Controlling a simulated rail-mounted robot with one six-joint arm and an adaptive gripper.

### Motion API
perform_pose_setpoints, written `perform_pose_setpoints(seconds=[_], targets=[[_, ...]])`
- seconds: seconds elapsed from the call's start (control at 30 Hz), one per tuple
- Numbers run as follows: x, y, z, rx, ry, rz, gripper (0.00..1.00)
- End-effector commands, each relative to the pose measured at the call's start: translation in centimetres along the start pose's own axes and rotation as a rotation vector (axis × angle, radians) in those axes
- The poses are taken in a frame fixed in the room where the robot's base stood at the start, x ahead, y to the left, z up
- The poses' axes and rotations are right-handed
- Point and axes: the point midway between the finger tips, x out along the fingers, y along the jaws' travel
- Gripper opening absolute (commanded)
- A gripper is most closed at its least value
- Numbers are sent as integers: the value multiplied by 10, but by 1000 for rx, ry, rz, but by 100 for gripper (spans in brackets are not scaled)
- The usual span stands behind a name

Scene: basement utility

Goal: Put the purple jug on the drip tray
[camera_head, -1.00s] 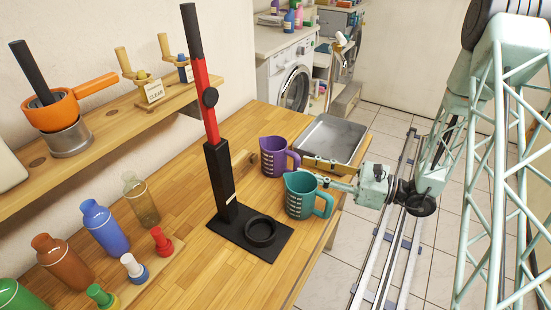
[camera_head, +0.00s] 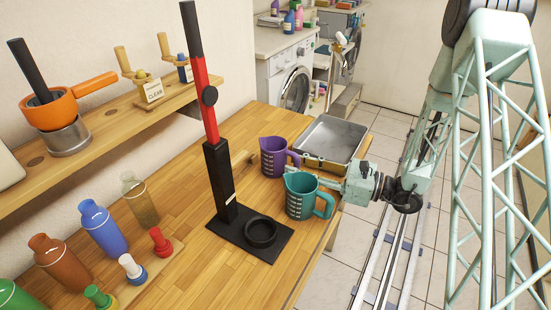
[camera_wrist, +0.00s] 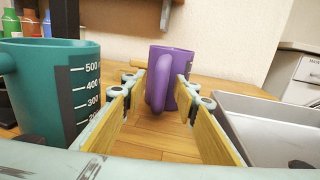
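The purple jug (camera_head: 273,157) stands upright on the wooden counter, its handle towards my gripper. In the wrist view the jug (camera_wrist: 173,62) is straight ahead. My gripper (camera_wrist: 160,84) is open, with the jug's handle between its yellow-padded fingertips. No clear grip on the handle shows. In the head view my gripper's fingers are partly hidden behind the teal jug. A shallow grey metal tray (camera_head: 335,134), which looks like the drip tray, lies empty at the counter's right end, behind my gripper. It also shows at the right of the wrist view (camera_wrist: 262,112).
A teal jug (camera_head: 300,196) stands close in front of my gripper, and at left in the wrist view (camera_wrist: 45,85). A red-and-black post on a black base (camera_head: 245,240) stands left of the jugs. Several bottles (camera_head: 102,228) stand further left. Open wood lies behind the post.

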Motion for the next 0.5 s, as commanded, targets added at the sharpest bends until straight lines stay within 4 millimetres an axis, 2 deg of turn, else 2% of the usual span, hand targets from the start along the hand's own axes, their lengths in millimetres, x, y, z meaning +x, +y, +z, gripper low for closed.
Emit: perform_pose_setpoints(seconds=[0.17, 0.43, 0.5], targets=[[0, 0, 0, 0, 0, 0, 26], [0, 0, 0, 0, 0, 0, 1], [0, 0, 0, 0, 0, 0, 0]])
